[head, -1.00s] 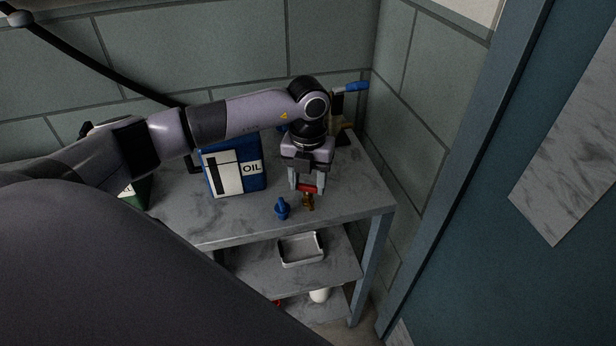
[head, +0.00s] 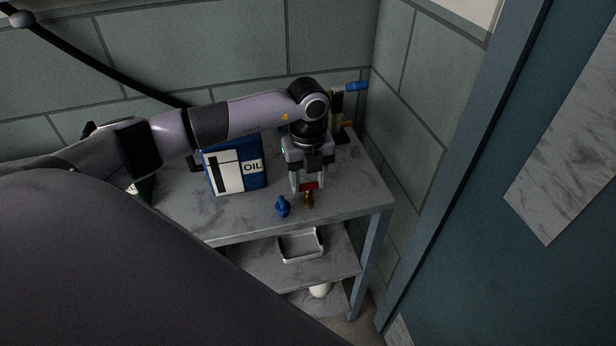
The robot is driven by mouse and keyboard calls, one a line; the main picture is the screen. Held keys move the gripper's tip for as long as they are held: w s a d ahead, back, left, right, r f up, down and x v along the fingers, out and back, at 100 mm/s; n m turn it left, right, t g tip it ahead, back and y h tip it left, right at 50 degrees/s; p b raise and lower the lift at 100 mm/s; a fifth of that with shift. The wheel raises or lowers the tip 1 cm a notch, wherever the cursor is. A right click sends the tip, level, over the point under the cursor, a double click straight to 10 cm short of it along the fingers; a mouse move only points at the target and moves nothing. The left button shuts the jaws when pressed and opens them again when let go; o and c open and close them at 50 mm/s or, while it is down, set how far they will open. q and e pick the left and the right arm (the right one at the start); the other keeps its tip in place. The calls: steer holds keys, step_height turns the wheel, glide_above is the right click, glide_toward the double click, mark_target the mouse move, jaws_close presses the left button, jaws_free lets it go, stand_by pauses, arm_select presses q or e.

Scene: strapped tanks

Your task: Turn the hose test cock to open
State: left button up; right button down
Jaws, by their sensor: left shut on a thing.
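The hose test cock (head: 309,201) is a small brass fitting with a red handle (head: 310,186), at the front edge of the grey marbled bench top. My left gripper (head: 309,187) points down over it and is shut on the red handle. The fingers and the gripper body hide part of the handle, so its exact angle is hard to tell. My right gripper is out of view.
A small blue fitting (head: 283,206) stands just left of the cock. A blue and white OIL can (head: 236,168) stands farther left. A blue-handled part (head: 356,87) is at the back corner. A tray (head: 300,244) sits on the shelf below.

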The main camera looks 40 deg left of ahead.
mark_target(308, 184)
arm_select(q)
steer(key=shift+r, duration=0.1)
steer(key=o, duration=1.1)
steer(key=shift+c, duration=0.2)
steer(key=shift+r+b, duration=0.3)
steer(key=shift+r, duration=3.25)
steer(key=shift+f, duration=0.1)
